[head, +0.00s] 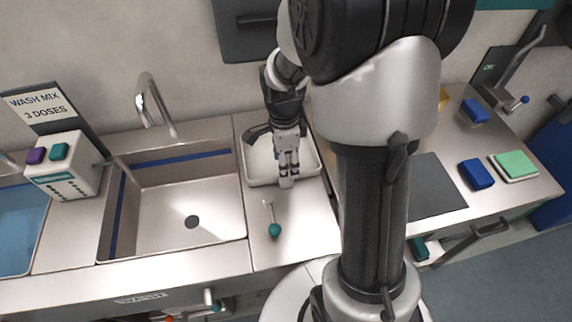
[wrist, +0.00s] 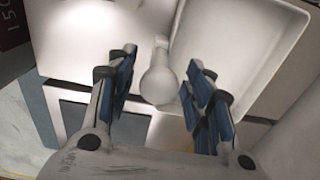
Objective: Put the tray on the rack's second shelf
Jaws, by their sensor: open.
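The white tray (head: 314,162) lies on the steel counter right of the sink, partly hidden by my arm. In the head view my gripper (head: 287,182) points down over the tray's front part. In the wrist view a pale tray with a raised rim (wrist: 245,55) fills the upper right. My gripper (wrist: 160,100) is open, its blue-padded fingers apart. A pale, round-ended piece (wrist: 158,82) shows between the fingers beside the tray's left edge; I cannot tell whether it belongs to the tray or whether the fingers touch it. I cannot make out the rack or its second shelf.
A lever with a teal knob (head: 274,230) stands in front of the tray. An empty sink (head: 165,210) is at the left, with a tap (head: 155,105) and a dispenser (head: 65,165). Blue blocks (head: 476,175) and a green-topped pad (head: 515,165) lie on the right counter.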

